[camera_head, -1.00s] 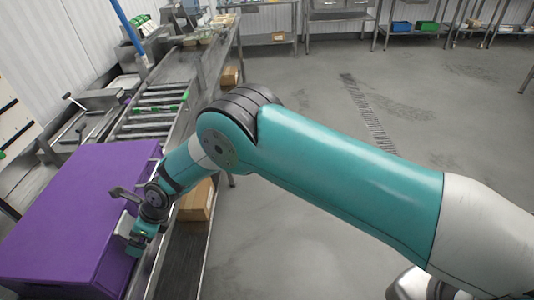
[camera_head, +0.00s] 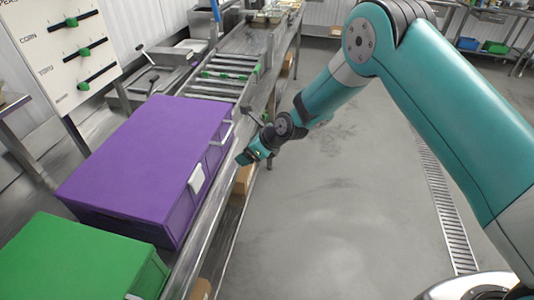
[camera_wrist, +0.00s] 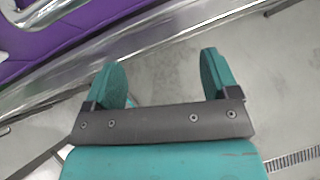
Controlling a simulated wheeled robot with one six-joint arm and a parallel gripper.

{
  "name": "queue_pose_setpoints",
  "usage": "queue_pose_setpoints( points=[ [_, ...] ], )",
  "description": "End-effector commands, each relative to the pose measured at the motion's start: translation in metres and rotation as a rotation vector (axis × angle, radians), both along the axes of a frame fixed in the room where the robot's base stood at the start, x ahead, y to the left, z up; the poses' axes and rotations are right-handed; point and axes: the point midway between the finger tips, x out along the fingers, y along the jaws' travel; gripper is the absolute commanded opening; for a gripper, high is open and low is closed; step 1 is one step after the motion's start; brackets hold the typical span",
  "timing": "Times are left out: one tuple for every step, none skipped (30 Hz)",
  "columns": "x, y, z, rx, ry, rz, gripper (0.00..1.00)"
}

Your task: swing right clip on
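A purple box (camera_head: 150,140) with a closed-looking lid lies on the metal counter in the head view. On its long side facing my arm are a pale flat clip (camera_head: 197,178) and a metal handle-like loop (camera_head: 229,132). Whether the clip is latched I cannot tell. My gripper (camera_head: 250,155) is beside that side of the box, apart from it, over the counter's edge. In the wrist view my gripper (camera_wrist: 163,78) is open with nothing between its fingers. The purple box (camera_wrist: 75,28) and a shiny metal bar on it (camera_wrist: 42,14) show at the upper left.
A green box (camera_head: 85,260) stands nearer on the same counter. Rollers (camera_head: 215,85) run beyond the purple box. A board with green-knobbed sliders (camera_head: 75,40) stands behind at the left. The floor to the right (camera_head: 340,200) is clear.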

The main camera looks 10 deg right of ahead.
Motion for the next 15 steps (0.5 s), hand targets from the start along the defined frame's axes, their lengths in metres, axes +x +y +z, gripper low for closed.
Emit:
queue_pose_setpoints(
  points=[
    [0.009, -0.039, 0.01, 0.013, -0.004, -0.038, 0.81],
    [0.011, -0.057, 0.011, 0.019, -0.002, -0.049, 0.81],
    [0.013, -0.078, 0.014, 0.028, -0.002, -0.062, 0.81],
    [0.014, -0.09, 0.015, 0.034, -0.002, -0.068, 0.81],
    [0.015, -0.102, 0.017, 0.039, -0.001, -0.073, 0.81],
    [0.015, -0.115, 0.02, 0.046, 0.0, -0.079, 0.81],
    [0.014, -0.123, 0.023, 0.051, 0.001, -0.082, 0.81],
    [0.014, -0.13, 0.026, 0.054, 0.0, -0.085, 0.81],
    [0.014, -0.137, 0.031, 0.055, 0.0, -0.089, 0.81],
    [0.014, -0.139, 0.034, 0.056, 0.001, -0.089, 0.81],
    [0.013, -0.141, 0.037, 0.055, 0.002, -0.09, 0.81],
    [0.012, -0.141, 0.042, 0.05, 0.002, -0.091, 0.81],
    [0.012, -0.139, 0.045, 0.045, 0.003, -0.09, 0.81],
    [0.011, -0.136, 0.047, 0.04, 0.003, -0.089, 0.81],
    [0.01, -0.131, 0.051, 0.033, 0.003, -0.087, 0.81]
  ],
)
